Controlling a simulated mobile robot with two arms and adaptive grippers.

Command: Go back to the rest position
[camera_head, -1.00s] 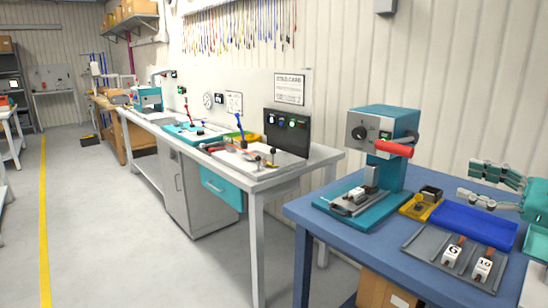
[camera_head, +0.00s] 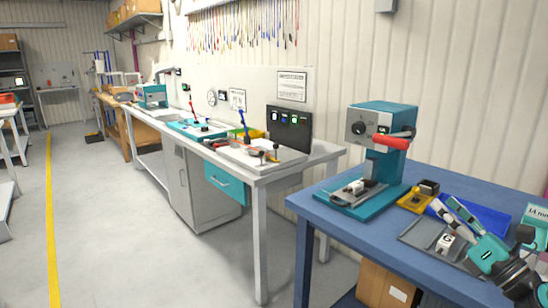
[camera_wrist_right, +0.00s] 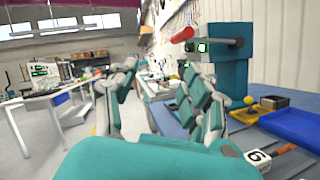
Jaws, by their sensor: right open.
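My right gripper (camera_head: 443,203) is open and empty in the head view, above the right part of the blue bench (camera_head: 338,222). Its fingers point up and left in the picture, over the grey tray (camera_head: 413,235) and in front of the blue bin (camera_head: 497,222). In the right wrist view its two teal fingers (camera_wrist_right: 160,78) stand apart with nothing between them. A white marked block (camera_head: 446,243) sits in the grey tray close to the gripper; a block marked 6 or G also shows in the wrist view (camera_wrist_right: 258,158). My left gripper is not in view.
A teal press (camera_head: 380,150) with a red handle (camera_head: 391,142) stands on the bench, left of the gripper. A yellow holder (camera_head: 414,203) is beside it. A white bench (camera_head: 262,180) with a black panel stands farther left.

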